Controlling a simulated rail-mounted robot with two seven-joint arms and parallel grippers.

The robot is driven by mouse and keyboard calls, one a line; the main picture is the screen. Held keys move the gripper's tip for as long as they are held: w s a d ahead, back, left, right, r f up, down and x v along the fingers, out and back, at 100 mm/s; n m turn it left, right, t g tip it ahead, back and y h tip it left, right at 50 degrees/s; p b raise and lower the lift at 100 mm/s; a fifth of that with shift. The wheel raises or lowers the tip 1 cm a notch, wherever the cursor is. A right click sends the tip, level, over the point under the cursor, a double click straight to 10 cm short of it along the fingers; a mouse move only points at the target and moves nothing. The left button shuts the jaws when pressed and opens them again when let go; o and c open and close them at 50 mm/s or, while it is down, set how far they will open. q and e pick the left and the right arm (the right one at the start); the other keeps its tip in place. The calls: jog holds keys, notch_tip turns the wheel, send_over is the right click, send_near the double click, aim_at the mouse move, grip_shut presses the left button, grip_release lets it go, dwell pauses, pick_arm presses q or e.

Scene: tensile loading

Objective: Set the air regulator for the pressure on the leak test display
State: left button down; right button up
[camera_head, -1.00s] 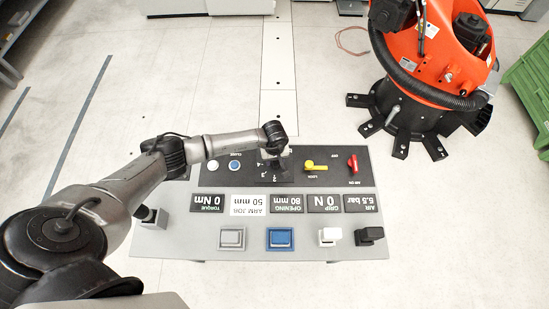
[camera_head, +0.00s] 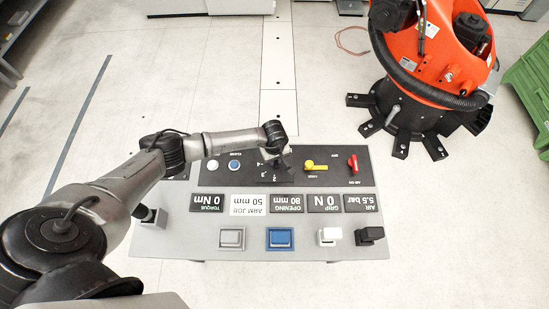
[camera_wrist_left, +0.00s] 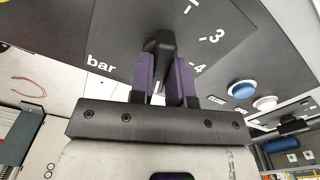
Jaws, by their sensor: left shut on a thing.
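The air regulator shows in the left wrist view as a black bar-shaped knob (camera_wrist_left: 160,45) on a dark dial plate (camera_wrist_left: 115,35) marked "bar", 3 and 4. My left gripper (camera_wrist_left: 160,75) has its purple pads on both sides of the knob and is shut on it. In the head view my left gripper (camera_head: 279,160) comes down over the dial from the left and hides most of the knob. Where the knob points is hard to read. No display labelled leak test can be made out. My right gripper is not in view.
The grey console (camera_head: 170,244) carries upside-down displays, including an AIR display (camera_head: 361,203) reading 5.5 bar. Near the dial are a yellow lever (camera_head: 316,167), a red valve handle (camera_head: 353,163) and a blue button (camera_head: 234,166). An orange robot (camera_head: 430,60) stands at the right.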

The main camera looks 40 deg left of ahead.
pick_arm(q)
jog(key=n, duration=0.3)
jog(key=shift+n, duration=0.4)
jog(key=n, duration=0.2)
jog(key=shift+n, duration=0.4)
jog(key=n, duration=0.2)
jog(key=shift+r+n, duration=0.1)
jog(key=shift+n, duration=0.2)
jog(key=n+p, duration=0.1)
jog(key=n, duration=0.2)
jog(key=shift+n, duration=0.3)
jog(key=n+p, duration=0.1)
jog(key=n, duration=0.4)
jog(key=shift+n+p, duration=0.3)
jog(key=shift+p, duration=0.05)
jog(key=n+p, duration=0.2)
jog(key=n, duration=0.4)
jog(key=shift+n+p, duration=0.3)
jog(key=c, duration=1.1)
grip_release()
